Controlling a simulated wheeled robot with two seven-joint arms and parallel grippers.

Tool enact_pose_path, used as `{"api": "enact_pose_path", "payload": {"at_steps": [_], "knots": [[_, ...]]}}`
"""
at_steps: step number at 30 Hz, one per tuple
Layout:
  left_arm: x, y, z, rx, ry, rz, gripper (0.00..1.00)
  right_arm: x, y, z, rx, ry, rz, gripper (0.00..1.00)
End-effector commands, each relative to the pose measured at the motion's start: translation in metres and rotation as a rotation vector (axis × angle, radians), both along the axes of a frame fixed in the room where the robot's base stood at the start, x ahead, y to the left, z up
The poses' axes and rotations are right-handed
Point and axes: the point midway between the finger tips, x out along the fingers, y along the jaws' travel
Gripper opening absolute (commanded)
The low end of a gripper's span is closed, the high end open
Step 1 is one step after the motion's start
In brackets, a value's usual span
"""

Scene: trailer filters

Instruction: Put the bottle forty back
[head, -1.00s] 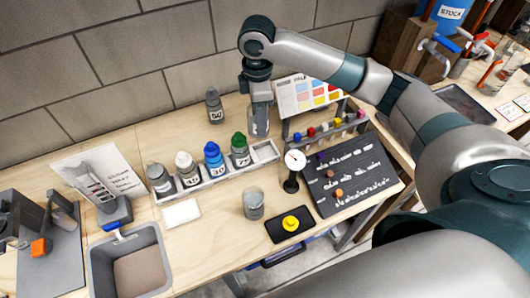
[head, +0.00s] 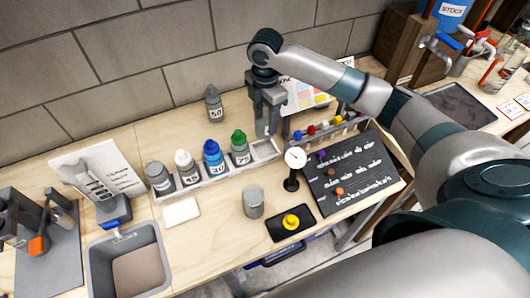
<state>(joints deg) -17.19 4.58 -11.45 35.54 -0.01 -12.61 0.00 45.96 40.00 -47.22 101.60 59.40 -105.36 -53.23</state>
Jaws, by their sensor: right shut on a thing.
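My right gripper (head: 267,122) points down just behind the right end of the pale bottle rack (head: 215,178). Its two fingers are shut on a greyish thing, which I take to be bottle forty; the fingers hide most of it and no label shows. The rack holds a grey bottle (head: 158,177), a white-capped bottle (head: 187,168), a blue bottle (head: 213,160) and a green-capped bottle (head: 240,148). The rack's right end (head: 265,151) looks empty. Another grey bottle (head: 214,104), whose label seems to read 50, stands behind the rack. My left gripper is not in view.
A dial gauge (head: 295,158) and a dark board (head: 350,172) stand right of the rack. A grey cup (head: 253,203), a white pad (head: 181,211) and a black pad with a yellow knob (head: 291,222) lie in front. A grey bin (head: 135,262) is at left.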

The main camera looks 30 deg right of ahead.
Motion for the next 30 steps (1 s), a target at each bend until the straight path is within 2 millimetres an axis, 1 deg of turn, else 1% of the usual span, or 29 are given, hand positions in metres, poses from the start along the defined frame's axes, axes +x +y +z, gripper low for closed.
{"api": "enact_pose_path", "payload": {"at_steps": [4, 7, 15, 19, 30], "knots": [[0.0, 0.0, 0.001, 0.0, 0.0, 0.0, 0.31, 0.0, 0.0, -0.001, 0.0, 0.0, -0.001, 0.1], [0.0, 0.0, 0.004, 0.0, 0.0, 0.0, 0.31, 0.0, 0.0, -0.008, 0.001, 0.002, -0.002, 0.1], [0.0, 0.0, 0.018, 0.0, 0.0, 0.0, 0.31, -0.001, 0.0, -0.046, 0.001, 0.003, -0.002, 0.1], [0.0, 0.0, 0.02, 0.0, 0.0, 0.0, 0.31, 0.0, 0.0, -0.059, 0.0, 0.001, -0.002, 0.1], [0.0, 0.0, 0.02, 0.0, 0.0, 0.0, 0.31, 0.0, 0.0, -0.063, 0.0, -0.001, -0.001, 0.1]]}}
